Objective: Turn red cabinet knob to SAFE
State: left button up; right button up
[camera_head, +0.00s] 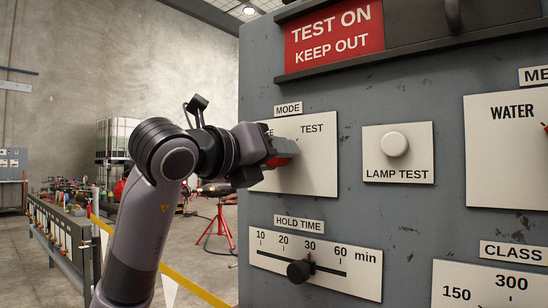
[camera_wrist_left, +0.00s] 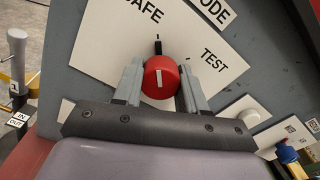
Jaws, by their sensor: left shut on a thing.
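The red knob (camera_wrist_left: 160,80) sits on the white MODE plate (camera_head: 315,165) of the grey cabinet. In the left wrist view its white line stands about upright, between the SAFE lettering (camera_wrist_left: 144,14) at upper left and the TEST lettering (camera_wrist_left: 214,60) at right. A short black mark shows just above the knob. My left gripper (camera_head: 280,148) is shut on the knob, one finger on each side. In the head view it covers most of the knob and most of the SAFE word. My right gripper is not in view.
A LAMP TEST button (camera_head: 394,145) is right of the MODE plate. A HOLD TIME slider (camera_head: 299,271) sticks out below. A dark ledge (camera_head: 365,50) juts out under the red TEST ON sign (camera_head: 334,38).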

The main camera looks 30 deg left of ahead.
pick_arm(q)
jog(key=shift+d+f, duration=0.1)
jog(key=shift+f, duration=0.1)
jog(key=o, duration=1.1)
jog(key=shift+c, duration=0.2)
jog(key=shift+r, duration=0.1)
jog(key=shift+s, duration=0.25)
jog(key=s, duration=0.6)
jog(key=shift+s+a, duration=0.35)
